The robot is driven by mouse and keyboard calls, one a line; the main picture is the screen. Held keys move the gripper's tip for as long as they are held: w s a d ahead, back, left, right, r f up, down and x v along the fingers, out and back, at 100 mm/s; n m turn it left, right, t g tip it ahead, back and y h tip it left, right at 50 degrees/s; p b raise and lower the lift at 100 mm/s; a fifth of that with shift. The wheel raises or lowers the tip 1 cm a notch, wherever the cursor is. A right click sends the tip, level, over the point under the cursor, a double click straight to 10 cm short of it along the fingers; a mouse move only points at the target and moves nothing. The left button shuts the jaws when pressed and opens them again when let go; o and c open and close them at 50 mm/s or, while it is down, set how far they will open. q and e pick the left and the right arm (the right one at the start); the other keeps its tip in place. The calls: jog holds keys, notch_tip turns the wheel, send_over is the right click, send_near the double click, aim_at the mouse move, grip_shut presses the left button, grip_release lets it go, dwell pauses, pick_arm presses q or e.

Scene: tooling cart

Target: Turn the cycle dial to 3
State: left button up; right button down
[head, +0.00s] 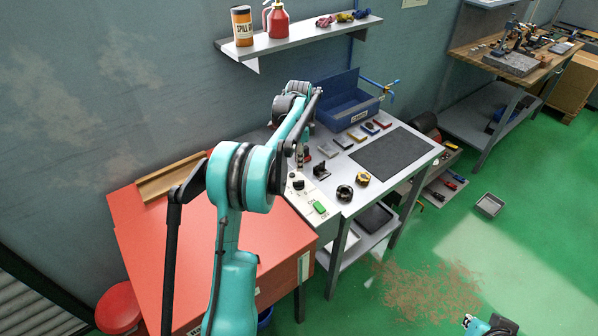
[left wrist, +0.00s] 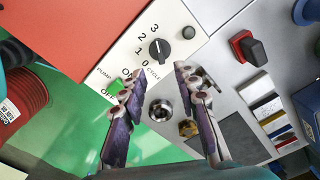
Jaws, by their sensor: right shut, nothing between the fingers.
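The cycle dial (left wrist: 160,50) is a black round knob on a pale control panel (left wrist: 128,52), with 0, 1, 2 and 3 printed around it. I cannot tell surely which number its pointer marks. In the head view the dial (head: 298,185) sits on the panel at the left end of the cart top. My left gripper (left wrist: 152,78) is open, with its fingers spread and nothing between them; the dial lies beyond its tips. In the head view its arm hangs over the panel and the gripper (head: 302,152) is partly hidden. My right gripper (head: 490,326) is partly cut off at the bottom right, away from the cart.
A green switch (head: 320,207) is on the panel near the dial. A blue bin (head: 345,105) is behind, beside a dark mat (head: 392,152). A red cabinet (head: 270,255) adjoins the cart.

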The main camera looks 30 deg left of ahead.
pick_arm(q)
jog(key=shift+r, duration=1.3)
jog(key=s+d+r+n+t+b, duration=0.1)
jog(key=s+d+r+n+t, duration=0.2)
jog(key=s+d, duration=0.4)
jog(key=s+d+r+n+t+b, duration=0.1)
jog(key=s+d+r+n, duration=0.1)
jog(key=s+d+r, duration=0.35)
jog(key=s+d+f+n+t, duration=0.1)
jog(key=s+d+f, duration=0.3)
jog(key=s, duration=0.4)
jog(key=s+d+f+n+t, duration=0.2)
jog(key=s+d+f+n, duration=0.2)
jog(key=s, duration=0.4)
jog(key=shift+s+d+f+n+b, duration=0.2)
jog(key=shift+d+f+n+b, duration=0.1)
jog(key=shift+d+f+b, duration=0.25)
